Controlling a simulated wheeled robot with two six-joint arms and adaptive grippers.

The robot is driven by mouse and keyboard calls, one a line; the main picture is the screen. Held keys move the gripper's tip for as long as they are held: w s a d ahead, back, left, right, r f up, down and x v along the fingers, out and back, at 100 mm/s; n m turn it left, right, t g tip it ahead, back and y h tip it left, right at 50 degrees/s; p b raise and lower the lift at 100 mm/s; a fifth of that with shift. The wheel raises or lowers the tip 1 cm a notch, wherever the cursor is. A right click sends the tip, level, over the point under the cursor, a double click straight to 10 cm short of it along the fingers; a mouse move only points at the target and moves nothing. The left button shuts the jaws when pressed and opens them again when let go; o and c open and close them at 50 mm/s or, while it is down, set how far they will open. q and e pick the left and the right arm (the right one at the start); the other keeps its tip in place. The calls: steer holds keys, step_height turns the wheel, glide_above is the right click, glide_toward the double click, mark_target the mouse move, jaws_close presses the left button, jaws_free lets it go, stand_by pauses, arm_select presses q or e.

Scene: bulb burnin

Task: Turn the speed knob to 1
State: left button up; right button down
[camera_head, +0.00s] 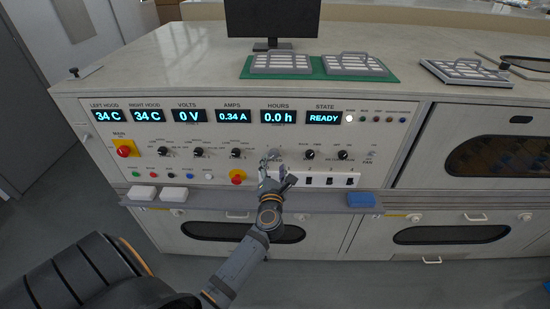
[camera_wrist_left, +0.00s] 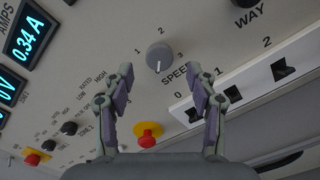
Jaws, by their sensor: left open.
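The speed knob (camera_wrist_left: 159,57) is a round grey dial on the sloping panel in the left wrist view. Its white mark points toward the bottom of that picture, away from the printed 1, 2 and 3 around it. The SPEED label is just below it. My left gripper (camera_wrist_left: 160,78) is open, with one finger on each side of the knob's line and nothing between them. I cannot tell whether the fingertips touch the panel. In the head view my left gripper (camera_head: 276,166) is in front of the panel and mostly hides the knob.
A red mushroom button on a yellow base (camera_head: 238,176) is left of my gripper. A row of black switches (camera_head: 331,180) is to its right. Other black knobs (camera_head: 235,153) line the panel. A ledge with a blue block (camera_head: 361,200) runs below.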

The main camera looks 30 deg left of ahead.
mark_target(274, 155)
arm_select(q)
steer(key=shift+x, duration=1.9)
steer(key=shift+a, duration=0.1)
steer(key=shift+c, duration=0.5)
steer(key=c, duration=1.1)
steer(key=shift+o, duration=0.2)
steer(key=shift+s+r+m+p, duration=0.1)
steer(key=shift+r+m+p, duration=0.05)
steer(key=shift+m+p, duration=0.7)
steer(key=m+p, duration=0.3)
steer(key=p, duration=0.1)
steer(key=shift+r, duration=0.1)
steer(key=m+p, duration=0.3)
steer(key=shift+m, duration=0.35)
steer(key=m+p, duration=0.3)
steer(key=m, duration=0.1)
steer(key=shift+m, duration=0.3)
steer(key=m+p, duration=0.3)
steer(key=m, duration=0.1)
steer(key=shift+m, duration=0.3)
steer(key=shift+f, duration=0.25)
